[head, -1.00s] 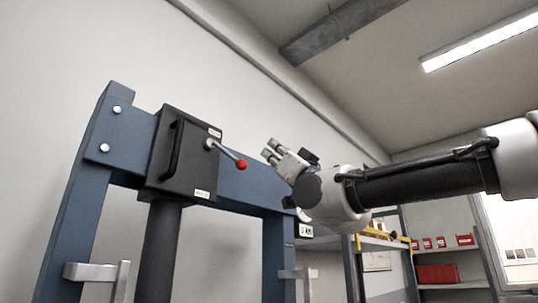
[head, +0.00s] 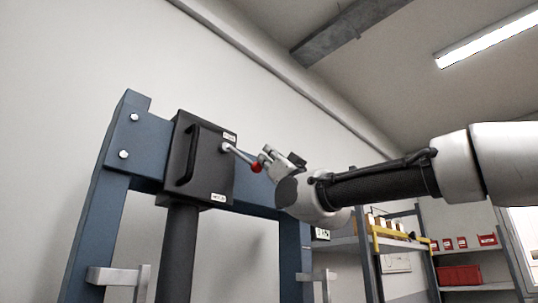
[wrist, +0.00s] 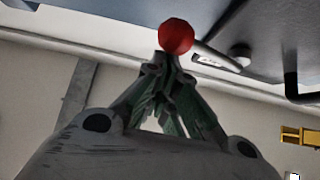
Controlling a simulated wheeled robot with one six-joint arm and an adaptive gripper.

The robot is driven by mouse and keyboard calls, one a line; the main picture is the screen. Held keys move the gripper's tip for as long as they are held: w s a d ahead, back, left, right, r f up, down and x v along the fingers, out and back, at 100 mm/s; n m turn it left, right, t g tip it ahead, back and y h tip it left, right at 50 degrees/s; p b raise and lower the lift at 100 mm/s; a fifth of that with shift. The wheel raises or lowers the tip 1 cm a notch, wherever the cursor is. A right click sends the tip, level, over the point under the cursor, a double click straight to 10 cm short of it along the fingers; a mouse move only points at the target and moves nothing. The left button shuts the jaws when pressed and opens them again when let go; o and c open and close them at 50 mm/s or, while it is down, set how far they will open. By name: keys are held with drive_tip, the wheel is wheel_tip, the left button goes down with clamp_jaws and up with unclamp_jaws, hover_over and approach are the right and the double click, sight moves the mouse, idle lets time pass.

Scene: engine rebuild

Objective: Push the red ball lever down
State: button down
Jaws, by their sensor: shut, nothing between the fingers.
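The red ball (head: 257,167) sits at the end of a grey lever (head: 239,154) that slants down and to the right from the black box (head: 208,160) on the blue press frame. My gripper (head: 268,156) is at the ball, its fingertips beside it or just behind it in the head view. In the wrist view the ball (wrist: 176,36) appears right at the tips of my shut fingers (wrist: 163,62), not between them. I cannot tell whether they touch it. The lever rod (wrist: 215,56) runs off to the right there.
The blue press frame (head: 95,220) stands at the left, with a dark cylinder (head: 178,250) below the box and a fixed black handle (head: 189,155) on the box. Shelves with red bins (head: 459,275) stand at the right. A yellow bar (head: 400,241) is on the nearer shelf.

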sight(258, 168)
drive_tip(key=shift+f+m, duration=0.1)
drive_tip(key=shift+m, duration=0.2)
drive_tip(key=shift+f+m+t+h, duration=0.2)
drive_tip(key=shift+m+t+h, duration=0.3)
drive_tip(key=shift+m, duration=0.1)
